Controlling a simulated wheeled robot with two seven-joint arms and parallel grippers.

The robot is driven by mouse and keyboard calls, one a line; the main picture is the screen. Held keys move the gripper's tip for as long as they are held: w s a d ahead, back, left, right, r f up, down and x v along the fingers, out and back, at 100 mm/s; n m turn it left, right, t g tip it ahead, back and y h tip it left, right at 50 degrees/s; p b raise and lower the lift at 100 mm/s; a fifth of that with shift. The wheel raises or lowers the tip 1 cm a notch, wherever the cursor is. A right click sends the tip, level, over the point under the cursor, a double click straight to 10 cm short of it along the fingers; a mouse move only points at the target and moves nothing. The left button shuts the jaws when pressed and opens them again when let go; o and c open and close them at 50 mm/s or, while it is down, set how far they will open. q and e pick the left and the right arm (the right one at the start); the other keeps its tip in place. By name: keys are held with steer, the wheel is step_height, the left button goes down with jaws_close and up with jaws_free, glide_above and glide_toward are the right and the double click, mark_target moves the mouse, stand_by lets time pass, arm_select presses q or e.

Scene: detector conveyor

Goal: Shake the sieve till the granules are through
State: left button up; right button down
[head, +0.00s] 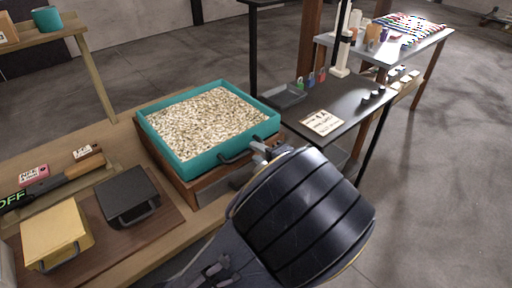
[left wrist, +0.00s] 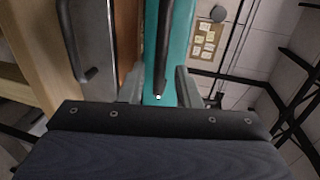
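The teal sieve (head: 179,170) is a rectangular tray full of pale granules (head: 208,120), resting on a wooden frame (head: 180,180) on the bench. A dark handle (head: 236,157) is on its near right wall. My left gripper (head: 262,153) is at this handle's right end. In the left wrist view, the fingers of the left gripper (left wrist: 160,88) stand apart on either side of the dark handle (left wrist: 163,50), with teal wall showing in the gaps. The palm end of the grip is partly hidden by my wrist in the head view. My right gripper is not in view.
A yellow box (head: 56,234) and a dark box (head: 125,194) with handles sit on a brown board left of the sieve. A dark table (head: 340,98) with a label card (head: 322,122) stands to the right, beyond a gap. Floor is open at far right.

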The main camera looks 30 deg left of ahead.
mark_target(253, 151)
arm_select(q)
steer(key=shift+x, duration=1.7)
steer(key=shift+c, duration=0.3)
jaws_close()
